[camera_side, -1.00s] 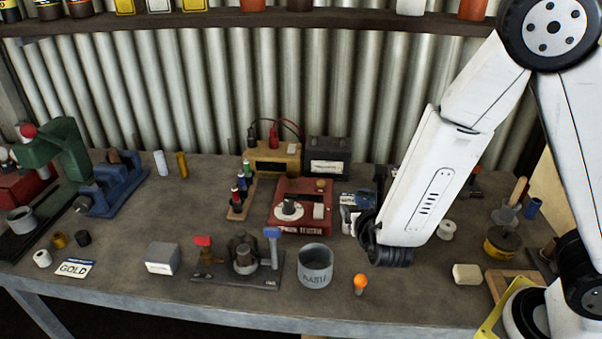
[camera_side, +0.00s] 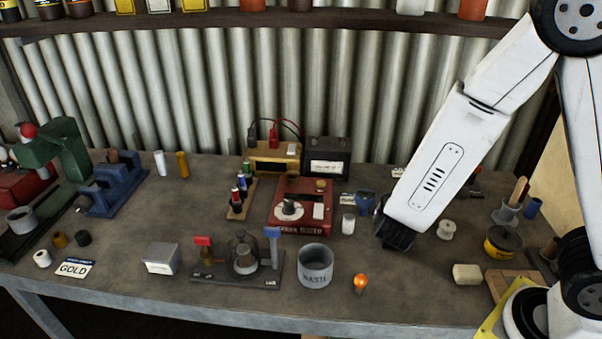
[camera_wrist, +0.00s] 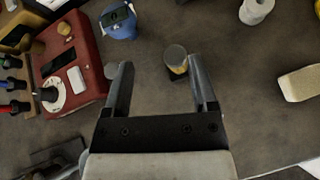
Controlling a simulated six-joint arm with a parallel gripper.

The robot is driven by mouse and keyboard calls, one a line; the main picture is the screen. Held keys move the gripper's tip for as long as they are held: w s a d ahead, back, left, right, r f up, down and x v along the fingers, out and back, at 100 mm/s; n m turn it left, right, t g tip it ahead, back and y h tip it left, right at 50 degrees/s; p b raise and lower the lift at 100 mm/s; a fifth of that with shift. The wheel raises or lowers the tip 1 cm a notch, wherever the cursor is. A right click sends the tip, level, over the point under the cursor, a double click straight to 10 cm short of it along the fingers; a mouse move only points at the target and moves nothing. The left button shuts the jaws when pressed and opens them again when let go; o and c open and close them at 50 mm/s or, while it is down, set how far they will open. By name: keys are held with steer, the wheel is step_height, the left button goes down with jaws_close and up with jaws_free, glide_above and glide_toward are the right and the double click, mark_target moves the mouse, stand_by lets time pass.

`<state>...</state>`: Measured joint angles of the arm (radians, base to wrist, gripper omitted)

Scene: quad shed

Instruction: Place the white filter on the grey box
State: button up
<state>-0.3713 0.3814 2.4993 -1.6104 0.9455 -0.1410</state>
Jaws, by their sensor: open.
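The grey box (camera_side: 161,257) stands at the front left of the bench. Several small white cylinders are in view, and I cannot tell for certain which is the white filter. One white cylinder (camera_side: 348,223) stands upright just left of my gripper (camera_side: 393,238). My gripper (camera_wrist: 159,63) is open, pointing down over the bench. A short cylinder with a grey top and yellowish side (camera_wrist: 176,60) shows between the fingers, below them. The side view hides it behind my gripper.
The red tester (camera_side: 301,207) and a blue item (camera_side: 365,203) stand behind. A grey pot (camera_side: 315,265) and an orange bulb (camera_side: 360,284) stand in front. A white spool (camera_side: 446,229) is to the right. Other white cylinders (camera_side: 160,163) (camera_side: 42,258) stand left.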

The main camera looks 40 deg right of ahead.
steer(key=s+f+m+g+y, duration=0.2)
steer(key=s+m+g+y, duration=0.35)
steer(key=m, duration=0.65)
steer(key=a+r+m+y, duration=0.1)
steer(key=m, duration=0.2)
steer(key=r+m+t+y, duration=0.1)
steer(key=m, duration=0.3)
steer(key=w+a+r+m+t+y, duration=0.1)
steer(key=m, duration=0.2)
steer(key=shift+w+a+r+m+y, duration=0.1)
steer(key=shift+a+r+m+y, duration=0.05)
steer(key=shift+a+m+y, duration=0.25)
steer(key=shift+o, duration=0.6)
